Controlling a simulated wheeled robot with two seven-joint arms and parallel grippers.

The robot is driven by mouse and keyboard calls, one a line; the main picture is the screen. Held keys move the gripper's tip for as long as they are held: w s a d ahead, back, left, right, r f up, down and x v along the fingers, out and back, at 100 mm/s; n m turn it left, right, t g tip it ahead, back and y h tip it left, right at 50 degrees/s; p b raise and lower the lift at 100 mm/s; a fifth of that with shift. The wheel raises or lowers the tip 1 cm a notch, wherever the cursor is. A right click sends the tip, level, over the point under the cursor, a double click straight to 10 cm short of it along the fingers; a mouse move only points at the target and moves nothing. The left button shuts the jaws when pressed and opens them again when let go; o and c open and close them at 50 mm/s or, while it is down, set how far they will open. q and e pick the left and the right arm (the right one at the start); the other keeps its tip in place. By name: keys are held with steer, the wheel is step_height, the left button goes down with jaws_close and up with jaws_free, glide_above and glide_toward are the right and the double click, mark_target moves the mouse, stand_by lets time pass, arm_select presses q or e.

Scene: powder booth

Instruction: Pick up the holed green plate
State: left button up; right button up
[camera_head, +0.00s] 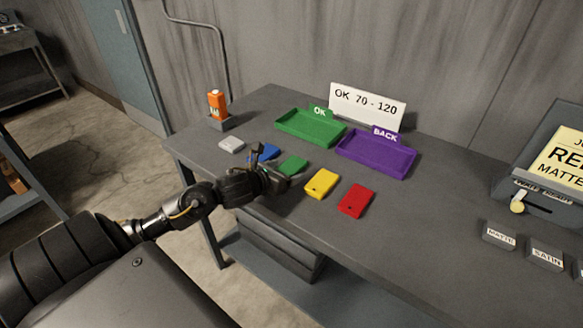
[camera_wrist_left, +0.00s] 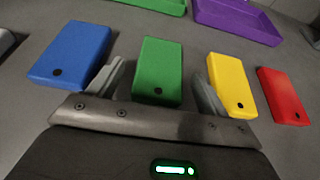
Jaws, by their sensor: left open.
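The green plate (camera_head: 293,166) lies flat on the grey table, between the blue and yellow plates. In the left wrist view the two fingers of my left gripper (camera_wrist_left: 160,85) stand apart, one on each side of the green plate's near end. I cannot tell whether they touch it. My right gripper is not in view.
A green OK tray (camera_head: 290,128) and a purple BACK tray (camera_head: 350,155) stand behind.

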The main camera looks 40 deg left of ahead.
arm_select(q)
steer(key=c, duration=1.2)
steer(key=shift+o, duration=0.2)
steer(key=shift+r, duration=0.15)
steer(key=shift+r, duration=0.25)
step_height(320, 180, up, 2)
steer(key=shift+r, duration=0.2)
steer(key=s+a+r+p, duration=0.1)
steer(key=s+a+r, duration=0.1)
steer(key=r, duration=0.3)
steer(key=shift+s+a+p, duration=0.3)
steer(key=shift+s+a, duration=0.05)
steer(key=shift+a, duration=0.45)
steer(key=s+a+r, duration=0.1)
steer(key=a, duration=0.1)
steer(key=s+a+r, duration=0.3)
steer(key=s+a, duration=0.1)
steer(key=shift+s+a+r, duration=0.1)
steer(key=shift+a+r, duration=0.05)
steer(key=shift+a, duration=0.15)
steer(key=shift+c, duration=0.2)
steer(key=shift+o, duration=0.2)
steer(key=shift+s+a+r, duration=0.25)
steer(key=shift+s+a, duration=0.1)
steer(key=shift+a, duration=0.1)
